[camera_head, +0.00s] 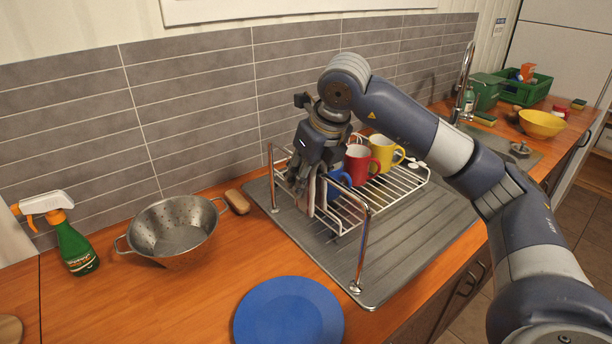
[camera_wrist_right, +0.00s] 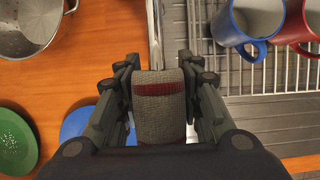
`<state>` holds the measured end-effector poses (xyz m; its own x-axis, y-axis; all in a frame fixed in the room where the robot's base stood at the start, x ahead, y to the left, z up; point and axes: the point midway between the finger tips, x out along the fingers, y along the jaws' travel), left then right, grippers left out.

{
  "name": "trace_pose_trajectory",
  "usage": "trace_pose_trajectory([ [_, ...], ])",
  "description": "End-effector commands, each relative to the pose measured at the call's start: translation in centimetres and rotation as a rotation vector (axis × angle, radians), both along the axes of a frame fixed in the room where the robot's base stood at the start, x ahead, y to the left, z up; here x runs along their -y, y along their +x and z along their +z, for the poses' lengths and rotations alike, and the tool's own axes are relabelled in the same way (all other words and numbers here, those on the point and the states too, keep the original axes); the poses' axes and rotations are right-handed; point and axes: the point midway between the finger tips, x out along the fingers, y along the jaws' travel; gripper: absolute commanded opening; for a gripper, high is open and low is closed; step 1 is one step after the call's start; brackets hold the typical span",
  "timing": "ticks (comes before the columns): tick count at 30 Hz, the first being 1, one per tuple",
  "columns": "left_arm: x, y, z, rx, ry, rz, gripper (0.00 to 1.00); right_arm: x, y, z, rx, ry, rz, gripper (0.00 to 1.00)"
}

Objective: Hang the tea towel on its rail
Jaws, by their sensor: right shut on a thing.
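The tea towel (camera_wrist_right: 160,118) is a grey-beige cloth with a dark red stripe, between the fingers of my right gripper (camera_wrist_right: 162,95). In the head view, my right gripper (camera_head: 303,188) is shut on it at the rail, pointing down. Only a narrow strip of the towel shows there. The rail (camera_head: 364,245) is a chrome bar on two posts at the left side of the drainer. In the wrist view the rail (camera_wrist_right: 155,30) runs up to the towel's top edge. The fingers hide whether the towel lies over the bar. My left gripper is out of view.
A white wire rack (camera_head: 405,187) beside the rail holds blue (camera_head: 340,181), red (camera_head: 358,164) and yellow (camera_head: 384,152) mugs, close to my gripper.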

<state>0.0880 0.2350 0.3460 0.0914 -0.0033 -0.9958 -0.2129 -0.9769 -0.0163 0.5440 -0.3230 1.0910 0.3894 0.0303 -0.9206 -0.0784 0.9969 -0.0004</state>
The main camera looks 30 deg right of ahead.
Motion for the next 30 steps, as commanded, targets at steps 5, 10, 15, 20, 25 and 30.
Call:
trace_pose_trajectory([
  [5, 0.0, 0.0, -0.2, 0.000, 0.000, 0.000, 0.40, 0.0, 0.0, -0.2, 0.001, 0.000, 0.000, 0.10],
  [10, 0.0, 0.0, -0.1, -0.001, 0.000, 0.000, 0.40, 0.0, 0.0, -0.2, 0.000, 0.000, 0.000, 0.10],
  [15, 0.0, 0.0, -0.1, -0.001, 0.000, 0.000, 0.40, 0.0, 0.0, -0.2, 0.000, 0.000, 0.000, 0.57],
  [20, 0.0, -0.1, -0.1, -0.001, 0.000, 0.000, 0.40, 0.0, 0.0, -0.2, 0.000, 0.000, 0.000, 0.57],
  [25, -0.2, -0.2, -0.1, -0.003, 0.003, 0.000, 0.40, 0.0, -0.1, 0.0, 0.000, 0.000, 0.000, 0.57],
  [30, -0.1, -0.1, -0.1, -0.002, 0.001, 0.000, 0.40, 0.1, -0.8, 2.0, 0.004, 0.000, 0.000, 0.57],
])
